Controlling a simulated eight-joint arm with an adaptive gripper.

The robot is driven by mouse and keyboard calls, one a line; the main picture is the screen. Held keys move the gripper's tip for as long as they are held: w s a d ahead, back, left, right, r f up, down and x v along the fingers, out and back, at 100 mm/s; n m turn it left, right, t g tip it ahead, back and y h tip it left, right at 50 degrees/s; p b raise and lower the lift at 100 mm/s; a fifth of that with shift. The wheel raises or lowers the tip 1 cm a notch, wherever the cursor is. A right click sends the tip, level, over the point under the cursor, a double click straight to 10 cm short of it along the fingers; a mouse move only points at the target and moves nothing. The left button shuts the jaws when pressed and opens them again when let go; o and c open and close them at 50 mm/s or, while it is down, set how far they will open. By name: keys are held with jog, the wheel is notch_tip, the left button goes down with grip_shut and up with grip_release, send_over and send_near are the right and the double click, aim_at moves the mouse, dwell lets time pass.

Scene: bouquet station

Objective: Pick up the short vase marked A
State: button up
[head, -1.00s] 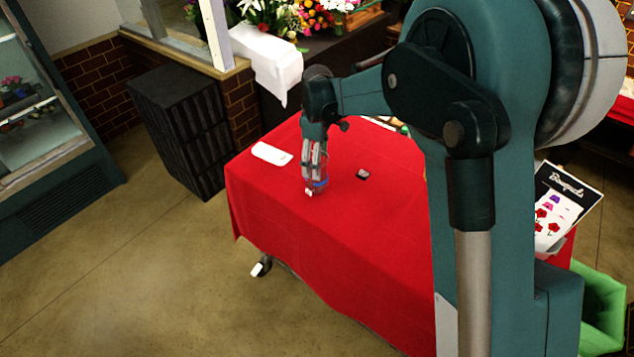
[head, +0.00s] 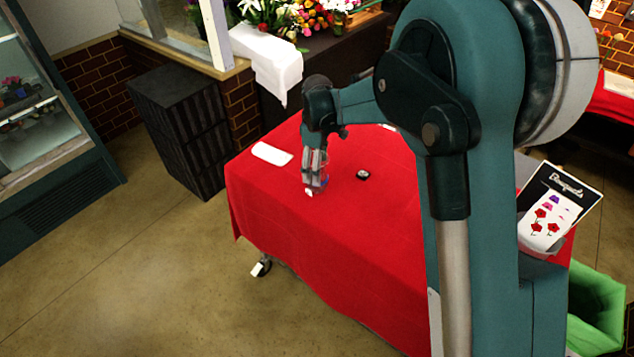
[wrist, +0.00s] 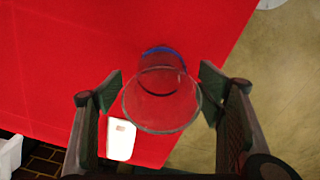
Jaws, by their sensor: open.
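A clear glass vase (wrist: 162,108) with a blue band near its base shows in the wrist view, seen from above through its round mouth. My gripper (wrist: 161,80) is open, with one finger on each side of the vase; whether either touches the glass I cannot tell. In the head view my gripper (head: 314,184) points down over the red table, and the vase is mostly hidden by the fingers. A small white patch shows at the fingertips there. No letter A is readable.
A white rectangular item (head: 272,153) lies on the red-covered table (head: 310,255), left of my gripper. A small dark object (head: 362,174) sits to the right. A bouquet sign (head: 552,208) stands at far right. The table's front is clear.

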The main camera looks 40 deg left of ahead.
jog(key=shift+f, duration=0.1)
jog(key=shift+s+f+p, duration=0.1)
jog(key=shift+f+p, duration=0.25)
jog(key=shift+f, duration=2.15)
jog(key=shift+c, duration=0.3)
jog(key=c, duration=1.2)
jog(key=shift+c, duration=0.2)
jog(key=shift+r, duration=0.2)
notch_tip(320, 180, up, 10)
jog(key=shift+f+b, duration=0.15)
jog(key=shift+b, duration=0.25)
